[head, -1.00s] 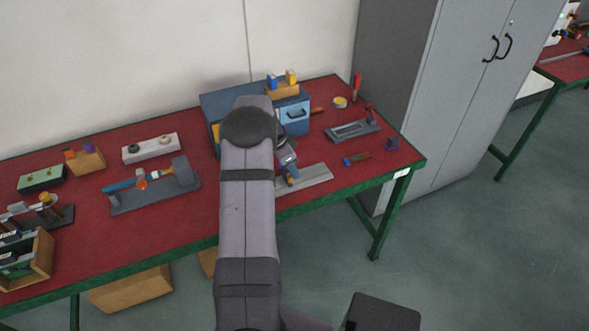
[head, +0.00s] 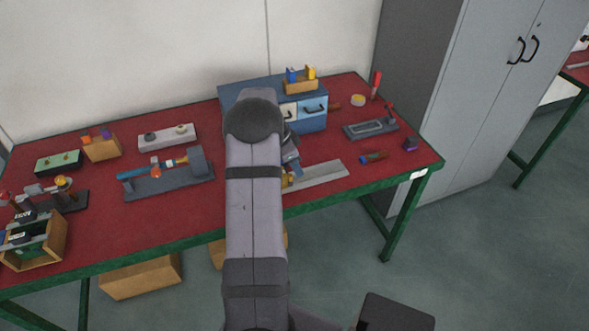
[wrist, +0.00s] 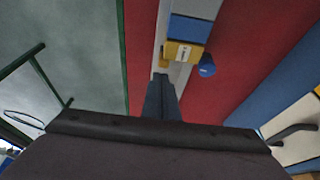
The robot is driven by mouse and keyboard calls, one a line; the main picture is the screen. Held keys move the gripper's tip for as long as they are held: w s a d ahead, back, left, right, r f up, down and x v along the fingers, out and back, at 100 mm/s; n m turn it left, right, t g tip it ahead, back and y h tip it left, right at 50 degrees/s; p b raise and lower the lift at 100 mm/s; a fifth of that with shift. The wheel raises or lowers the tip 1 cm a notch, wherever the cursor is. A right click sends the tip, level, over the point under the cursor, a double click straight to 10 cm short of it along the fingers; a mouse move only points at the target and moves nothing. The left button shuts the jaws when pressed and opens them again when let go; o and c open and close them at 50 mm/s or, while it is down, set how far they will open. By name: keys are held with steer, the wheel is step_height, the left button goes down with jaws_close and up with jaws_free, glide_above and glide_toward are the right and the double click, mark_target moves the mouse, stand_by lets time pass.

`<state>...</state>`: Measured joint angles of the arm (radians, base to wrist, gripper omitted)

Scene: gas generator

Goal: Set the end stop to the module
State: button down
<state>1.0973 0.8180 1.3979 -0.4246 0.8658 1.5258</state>
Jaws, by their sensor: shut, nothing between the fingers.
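A light grey rail plate (head: 322,175) lies near the front edge of the red table, partly hidden behind my arm. In the wrist view the rail (wrist: 166,25) carries a blue block (wrist: 190,28) and a yellow block (wrist: 183,53) side by side, with a blue knob (wrist: 206,66) beside the yellow one. I cannot tell for sure which piece is the end stop and which the module. My gripper (wrist: 161,78) is shut and empty, its fingertips close to the yellow block; contact cannot be told. The yellow piece (head: 287,180) barely shows in the head view.
A blue drawer cabinet (head: 312,123) stands behind the rail. A grey fixture (head: 170,180) sits left of my arm, and a dark grey tray (head: 370,129) to the right. A wooden box (head: 62,243) is at far left.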

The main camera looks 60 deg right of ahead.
steer(key=shift+s+d+r+b, duration=0.15)
steer(key=shift+s+d+r, duration=0.1)
steer(key=shift+s+d, duration=0.3)
steer(key=shift+s+d+r+b, duration=0.15)
steer(key=shift+s+d+r, duration=0.05)
steer(key=shift+s+d, duration=0.25)
steer(key=b+v, duration=0.2)
steer(key=v, duration=0.7)
steer(key=shift+w+a, duration=0.1)
